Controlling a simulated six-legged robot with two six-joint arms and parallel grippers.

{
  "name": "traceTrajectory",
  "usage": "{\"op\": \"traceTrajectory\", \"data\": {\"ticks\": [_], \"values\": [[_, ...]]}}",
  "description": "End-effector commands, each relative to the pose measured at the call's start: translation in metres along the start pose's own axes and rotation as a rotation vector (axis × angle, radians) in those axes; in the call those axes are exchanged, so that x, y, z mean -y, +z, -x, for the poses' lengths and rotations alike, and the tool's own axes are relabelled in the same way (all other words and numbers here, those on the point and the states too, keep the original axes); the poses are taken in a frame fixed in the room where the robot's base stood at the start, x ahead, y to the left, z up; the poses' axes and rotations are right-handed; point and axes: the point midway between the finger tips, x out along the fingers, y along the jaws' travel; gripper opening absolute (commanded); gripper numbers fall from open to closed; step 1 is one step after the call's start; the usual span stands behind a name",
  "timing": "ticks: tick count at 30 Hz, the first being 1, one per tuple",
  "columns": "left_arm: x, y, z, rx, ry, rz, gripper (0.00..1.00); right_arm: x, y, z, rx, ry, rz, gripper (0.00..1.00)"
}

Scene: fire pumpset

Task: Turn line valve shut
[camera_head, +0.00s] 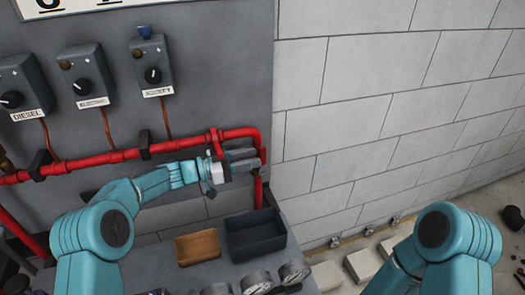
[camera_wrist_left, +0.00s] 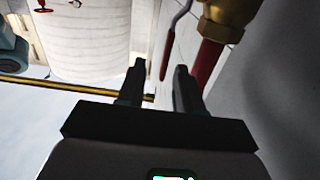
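The line valve shows in the left wrist view as a brass body (camera_wrist_left: 232,10) on a red pipe end, with a red lever (camera_wrist_left: 172,45) beside it. My left gripper (camera_head: 250,160) is in front of the right end of the red pipe in the head view and hides part of it. In the wrist view its two dark fingers (camera_wrist_left: 160,78) are apart, with the lever's end seen between them; I cannot tell whether they touch it. My right arm shows at the lower right of the head view, but its gripper is out of frame.
The red pipe (camera_head: 110,157) runs along the grey panel below several control boxes (camera_head: 152,65). A brown tray (camera_head: 198,247) and a dark bin (camera_head: 254,236) sit below the gripper, with gauges (camera_head: 255,282) in front. A block wall (camera_head: 380,90) stands at right.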

Motion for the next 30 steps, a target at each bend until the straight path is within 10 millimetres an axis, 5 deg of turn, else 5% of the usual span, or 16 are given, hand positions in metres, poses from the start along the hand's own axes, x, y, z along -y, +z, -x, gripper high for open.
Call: {"op": "traceTrajectory", "data": {"ticks": [7,18,21,30], "values": [[0.001,0.0,-0.037,0.0,0.002,0.001,0.35,0.003,0.0,0.008,-0.001,0.0,0.0,0.43],[0.003,0.001,-0.042,0.0,-0.001,0.001,0.35,0.003,0.0,0.009,-0.001,0.0,0.0,0.43],[0.003,0.001,-0.042,0.0,0.0,0.001,0.03,0.003,0.0,0.009,-0.001,0.0,0.0,0.43],[0.003,0.001,-0.041,-0.012,-0.001,0.0,0.0,0.002,0.0,0.005,-0.001,0.0,0.0,0.43]]}}
